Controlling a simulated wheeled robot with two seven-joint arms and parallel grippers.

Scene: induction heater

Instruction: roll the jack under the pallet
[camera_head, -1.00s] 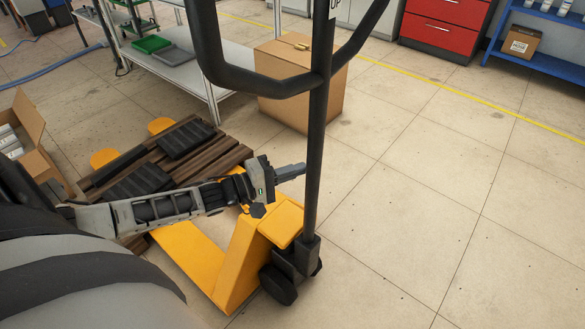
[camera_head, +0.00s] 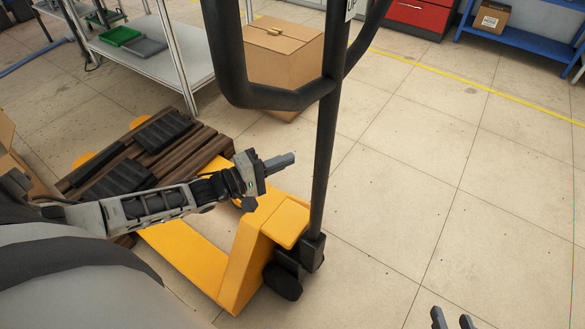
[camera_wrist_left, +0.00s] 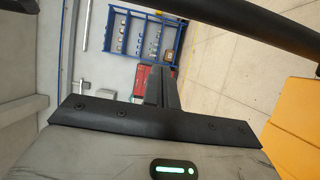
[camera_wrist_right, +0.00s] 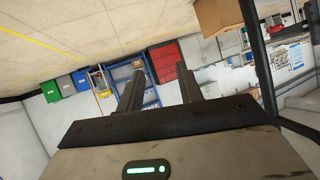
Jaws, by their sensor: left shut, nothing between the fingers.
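The yellow pallet jack (camera_head: 238,262) stands with its black upright handle (camera_head: 323,165) and wheel toward me. The brown wooden pallet (camera_head: 200,150) lies on the floor beyond it, with black items (camera_head: 163,131) on top. The forks run toward the pallet, and yellow rounded ends (camera_head: 140,121) show past its far side; the length between is hidden. My left gripper (camera_head: 290,159) is shut and empty, above the jack and left of the handle shaft, with a gap in the picture. My right gripper (camera_head: 453,320) is open and empty at the bottom edge, right of the jack; its spread fingers show in the right wrist view (camera_wrist_right: 165,88).
A cardboard box (camera_head: 282,62) stands behind the pallet, beside a metal shelf table (camera_head: 175,62). Another open carton (camera_head: 15,160) is at the left edge. Red drawers (camera_head: 420,14) and a blue shelf (camera_head: 510,38) stand at the back. The floor on the right is clear.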

